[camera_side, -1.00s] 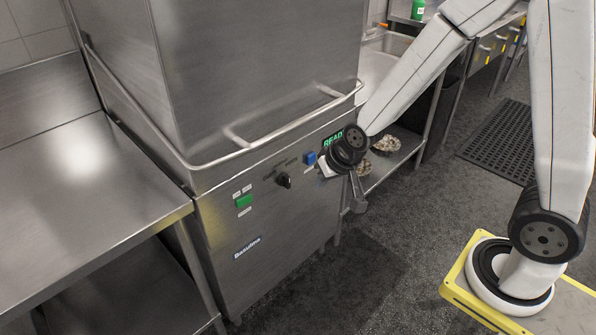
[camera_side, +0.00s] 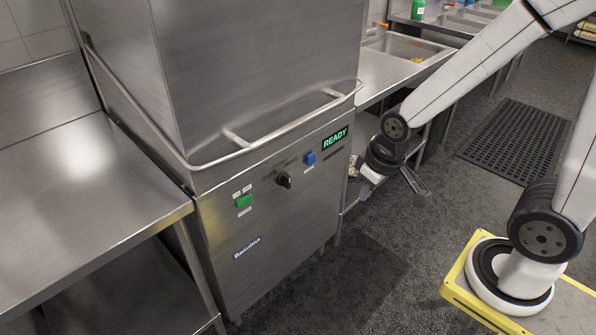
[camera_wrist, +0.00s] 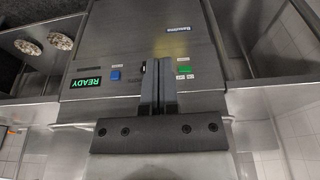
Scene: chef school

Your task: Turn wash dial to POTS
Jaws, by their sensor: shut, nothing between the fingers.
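The wash dial (camera_side: 284,180) is a black knob on the front panel of the steel dishwasher (camera_side: 270,230), between a green button and a blue button.
A green button (camera_side: 244,200), a blue button (camera_side: 310,158) and a lit READY display (camera_side: 335,139) share the panel. A bar handle (camera_side: 270,130) juts out above it. A steel counter (camera_side: 90,190) stands left, a sink (camera_side: 400,45) behind. The floor in front is clear.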

